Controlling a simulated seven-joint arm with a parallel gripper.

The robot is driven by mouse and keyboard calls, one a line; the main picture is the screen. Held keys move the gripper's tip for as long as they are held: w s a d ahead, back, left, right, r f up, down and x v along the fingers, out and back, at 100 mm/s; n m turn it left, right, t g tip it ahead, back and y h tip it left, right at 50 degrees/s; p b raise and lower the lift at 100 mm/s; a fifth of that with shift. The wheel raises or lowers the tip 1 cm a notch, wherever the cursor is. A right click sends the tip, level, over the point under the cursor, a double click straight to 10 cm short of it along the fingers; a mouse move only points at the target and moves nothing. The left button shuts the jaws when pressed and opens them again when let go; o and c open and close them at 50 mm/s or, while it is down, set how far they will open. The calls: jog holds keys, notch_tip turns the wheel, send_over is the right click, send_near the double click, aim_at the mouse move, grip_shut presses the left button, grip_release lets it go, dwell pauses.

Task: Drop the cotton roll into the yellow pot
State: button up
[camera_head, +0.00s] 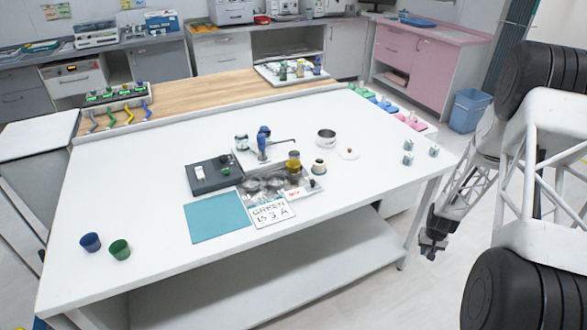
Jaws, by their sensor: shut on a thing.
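My gripper (432,247) hangs beside the right end of the white table, below the level of its top. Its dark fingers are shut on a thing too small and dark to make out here. I cannot pick out a cotton roll for certain. A dark blue pot (90,242) and a green pot (120,249) stand upright at the table's front left. I see no clear yellow pot. An amber-yellow jar (293,160) stands mid-table, and a cut-off yellow patch (4,326) shows at the bottom left corner.
The white table (150,190) also holds a dark box (213,175), a teal mat (217,216), a lettered card (270,213), a metal pot (326,138) and several small pale items (408,160) at the right. The table's front left is mostly bare. A blue bin (469,110) stands behind.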

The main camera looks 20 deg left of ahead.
jog(key=w+a+r+n, duration=0.1)
jog(key=a+r+n, duration=0.1)
jog(key=a+r, duration=1)
jog(key=w+a+r+n, duration=0.1)
jog(key=a+r+n, duration=0.1)
jog(key=a+r, duration=0.95)
jog(key=w+a+r+n, duration=0.15)
jog(key=a+r, duration=0.45)
jog(key=r, duration=1.1)
jog(key=s+a+f+m, duration=0.1)
jog(key=a+m, duration=0.5)
jog(key=a, duration=1.7)
jog(key=shift+s+a+f, duration=0.15)
jog(key=shift+s+a, duration=0.05)
jog(key=shift+s, duration=0.15)
jog(key=shift+f, duration=0.1)
jog(key=shift+f, duration=2.9)
